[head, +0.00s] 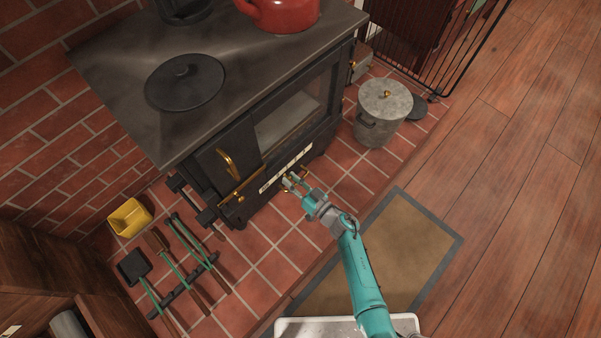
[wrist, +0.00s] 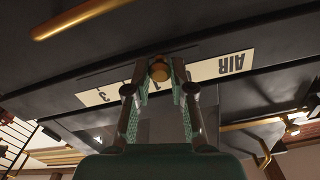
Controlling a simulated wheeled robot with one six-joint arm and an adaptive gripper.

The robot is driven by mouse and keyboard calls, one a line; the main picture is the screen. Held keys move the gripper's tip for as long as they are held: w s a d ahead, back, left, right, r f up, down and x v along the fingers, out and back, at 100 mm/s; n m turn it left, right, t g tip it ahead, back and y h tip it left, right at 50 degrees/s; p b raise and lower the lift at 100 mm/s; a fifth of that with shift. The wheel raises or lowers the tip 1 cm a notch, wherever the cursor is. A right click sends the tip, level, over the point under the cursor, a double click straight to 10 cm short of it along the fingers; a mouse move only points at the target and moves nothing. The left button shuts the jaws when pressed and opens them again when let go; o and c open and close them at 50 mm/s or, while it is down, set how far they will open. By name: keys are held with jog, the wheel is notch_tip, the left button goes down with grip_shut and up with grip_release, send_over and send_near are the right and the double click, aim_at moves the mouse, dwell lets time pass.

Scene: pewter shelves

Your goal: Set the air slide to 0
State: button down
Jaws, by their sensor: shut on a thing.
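The black stove (head: 240,130) has a pale scale plate (head: 272,182) low on its front, just above my gripper (head: 293,184). In the wrist view the plate (wrist: 215,68) appears upside down, with AIR at the right end and a 3 near the left end. The brass air slide knob (wrist: 159,69) sits between the fingertips of my gripper (wrist: 159,76), which is shut on it. The knob stands in front of the middle of the scale. The fingers cover part of the numbers there, so I cannot read its exact setting.
A brass handle (head: 228,162) is on the stove door left of the scale. A lidded grey bucket (head: 384,110) stands right of the stove. Fire tools (head: 180,265) and a yellow container (head: 130,217) are at left. A mat (head: 385,255) lies on the floor.

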jog(key=shift+s+a, duration=1)
jog(key=shift+a, duration=0.05)
jog(key=c, duration=1)
grip_release()
jog(key=shift+s+d, duration=0.1)
jog(key=shift+s+d, duration=0.2)
send_near(278, 180)
jog(key=shift+v, duration=2.9)
jog(key=shift+r, duration=0.15)
